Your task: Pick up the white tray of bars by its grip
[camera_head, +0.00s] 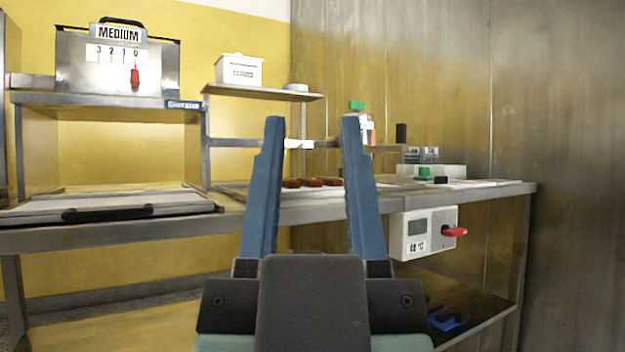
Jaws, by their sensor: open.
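My gripper (313,122) is open, its two blue fingers pointing up and away over the bench. Nothing is held between them. Several reddish-brown bars (312,182) show low in the gap between the fingers, lying in a row on the bench behind them. The white tray under the bars is mostly hidden by my fingers, and I cannot make out its outline. A small white piece (299,144) shows between the fingertips, higher up; I cannot tell whether it is the tray's grip.
The steel bench (480,195) runs across the view. A machine marked MEDIUM (80,65) stands at left, a white tub (239,70) on a shelf. A control box (408,236) with a red lever hangs under the bench's right side. A green-capped bottle (367,130) stands behind my right finger.

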